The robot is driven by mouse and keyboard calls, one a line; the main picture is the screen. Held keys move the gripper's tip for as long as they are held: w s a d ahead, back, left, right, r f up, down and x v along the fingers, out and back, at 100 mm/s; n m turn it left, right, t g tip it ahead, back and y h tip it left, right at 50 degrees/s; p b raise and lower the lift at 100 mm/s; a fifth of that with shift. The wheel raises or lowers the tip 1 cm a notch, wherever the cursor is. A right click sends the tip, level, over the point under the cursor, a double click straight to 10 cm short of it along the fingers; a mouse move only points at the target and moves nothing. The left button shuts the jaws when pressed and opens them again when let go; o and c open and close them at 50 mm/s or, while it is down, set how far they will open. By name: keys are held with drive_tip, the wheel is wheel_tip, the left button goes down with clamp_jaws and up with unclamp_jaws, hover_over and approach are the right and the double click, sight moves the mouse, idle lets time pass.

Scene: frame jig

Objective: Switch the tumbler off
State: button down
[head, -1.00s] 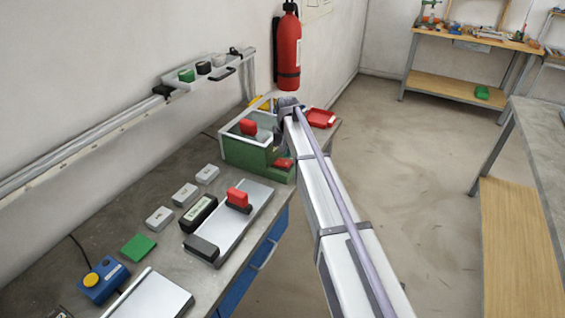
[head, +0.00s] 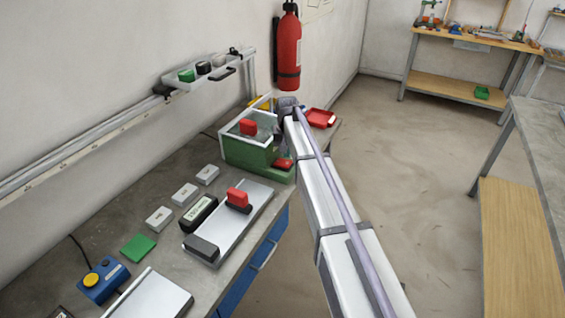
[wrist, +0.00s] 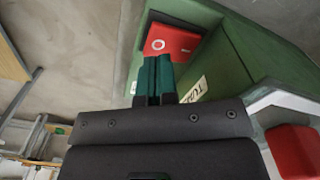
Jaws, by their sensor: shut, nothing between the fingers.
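The tumbler is a green box-shaped machine (head: 238,152) at the far end of the bench, its lettered label partly showing in the wrist view (wrist: 196,89). Its red switch (head: 283,163) sits low on its near right side. In the wrist view the red switch (wrist: 174,40) shows a white ring mark. My gripper (wrist: 154,60) is shut and empty, its teal fingertips overlapping the switch's lower edge in that view. I cannot tell whether they touch it. In the head view my arm mostly hides the gripper.
A red block (head: 248,127) shows at the tumbler's open top, and in the wrist view (wrist: 294,150). A red tray (head: 320,118) lies behind my arm.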

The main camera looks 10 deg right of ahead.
sight(287, 163)
drive_tip(key=shift+f+b, duration=0.5)
wheel_tip(287, 163, up, 7)
drive_tip(key=p, duration=0.7)
idle(0.3)
drive_tip(key=s+n, duration=0.1)
drive_tip(key=s, duration=3.4)
drive_tip(key=shift+s+n, duration=0.2)
drive_tip(key=shift+n, duration=0.1)
